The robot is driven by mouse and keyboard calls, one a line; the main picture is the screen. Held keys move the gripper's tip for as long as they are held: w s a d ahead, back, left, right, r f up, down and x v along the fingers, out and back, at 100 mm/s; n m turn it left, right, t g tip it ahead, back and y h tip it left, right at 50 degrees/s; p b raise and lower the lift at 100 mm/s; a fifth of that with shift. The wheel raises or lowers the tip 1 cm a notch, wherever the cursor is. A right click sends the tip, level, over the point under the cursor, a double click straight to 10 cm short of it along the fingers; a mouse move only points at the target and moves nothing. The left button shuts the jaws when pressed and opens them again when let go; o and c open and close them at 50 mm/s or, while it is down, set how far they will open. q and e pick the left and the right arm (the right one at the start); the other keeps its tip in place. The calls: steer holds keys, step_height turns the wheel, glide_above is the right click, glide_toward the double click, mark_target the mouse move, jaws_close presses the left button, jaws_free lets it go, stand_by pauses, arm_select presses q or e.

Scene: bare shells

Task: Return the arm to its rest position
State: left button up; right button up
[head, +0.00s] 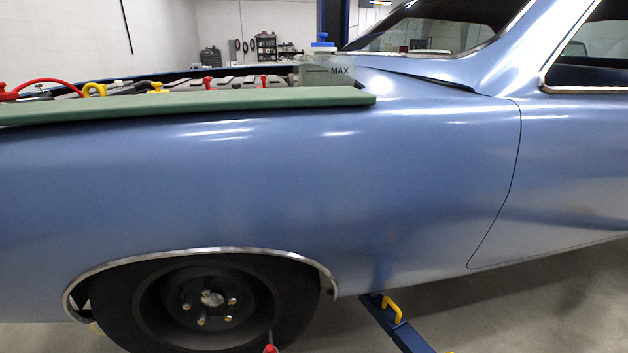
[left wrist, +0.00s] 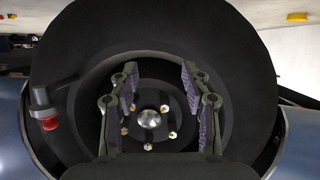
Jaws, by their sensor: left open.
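My left gripper (left wrist: 160,78) shows in the left wrist view with its two purple-padded fingers spread apart and nothing between them. It faces the car's front wheel (left wrist: 150,25). The hub (left wrist: 150,119) with several brass-coloured nuts shows between and beyond the fingers. How far the fingertips are from the wheel is hard to tell. In the head view the same wheel (head: 140,318) sits under the fender, and neither arm shows there. My right gripper is in no view.
The blue fender (head: 200,190) fills the head view, with a green cover (head: 240,101) along its top edge. A red-tipped part (left wrist: 50,122) is beside the hub. A blue stand with a yellow handle (head: 391,307) is on the floor behind the wheel.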

arm_select(q)
steer(key=s+d+f+m+g+h, duration=0.1)
steer(key=s+d+f+m+g, duration=0.15)
steer(key=s+f+g, duration=0.95)
steer(key=s+d+f, duration=0.1)
steer(key=s+f, duration=0.4)
steer(key=s, duration=0.6)
steer(key=s+d+f+p, duration=0.1)
steer(key=s+f, duration=0.4)
steer(key=s, duration=0.6)
steer(key=shift+f+g+h, duration=0.15)
steer(key=shift+g+h, duration=0.15)
steer(key=shift+g, duration=0.1)
steer(key=shift+m, duration=0.25)
